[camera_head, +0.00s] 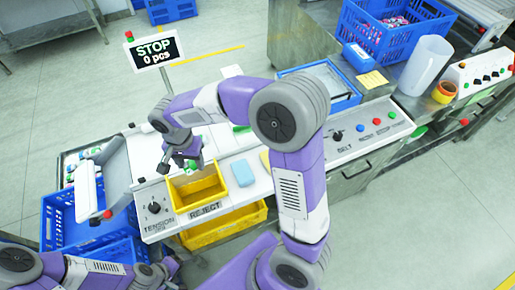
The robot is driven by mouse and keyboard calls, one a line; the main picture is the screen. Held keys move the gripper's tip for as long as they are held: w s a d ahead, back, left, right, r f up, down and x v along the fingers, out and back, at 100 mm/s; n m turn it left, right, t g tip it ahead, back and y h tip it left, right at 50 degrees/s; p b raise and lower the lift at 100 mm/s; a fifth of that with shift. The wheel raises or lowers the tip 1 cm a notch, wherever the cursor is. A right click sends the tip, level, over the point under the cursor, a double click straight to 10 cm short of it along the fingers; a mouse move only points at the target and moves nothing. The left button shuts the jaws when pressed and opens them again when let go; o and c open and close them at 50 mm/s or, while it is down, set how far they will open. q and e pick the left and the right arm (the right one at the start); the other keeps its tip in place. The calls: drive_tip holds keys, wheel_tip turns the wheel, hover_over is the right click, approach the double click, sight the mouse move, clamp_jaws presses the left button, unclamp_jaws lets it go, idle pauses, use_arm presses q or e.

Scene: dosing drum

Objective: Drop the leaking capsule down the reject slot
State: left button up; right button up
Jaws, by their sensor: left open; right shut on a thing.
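The reject slot is a yellow-walled opening (199,190) in the white machine top, behind the REJECT label (205,211). My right gripper (181,162) is above the rear left edge of this opening, with its arm reaching in from the right. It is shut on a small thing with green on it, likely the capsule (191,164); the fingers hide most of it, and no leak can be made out. My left gripper (168,267) is low in the picture by the blue crate, open, with no held thing visible.
A blue sponge-like block (243,172) lies right of the slot. A yellow bin (222,229) is below. A blue crate (92,232) stands at left. A sign (154,50) reads STOP 0 pcs. A belt control panel (367,130) is at right.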

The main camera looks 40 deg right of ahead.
wheel_tip(320, 180, down, 6)
drive_tip(key=b, duration=0.4)
drive_tip(key=shift+r, duration=0.1)
drive_tip(key=o, duration=1.1)
drive_tip(key=shift+c, duration=0.2)
drive_tip(key=shift+r, duration=0.1)
wheel_tip(320, 180, up, 8)
drive_tip(key=shift+f+p, duration=0.25)
drive_tip(key=shift+p, duration=0.4)
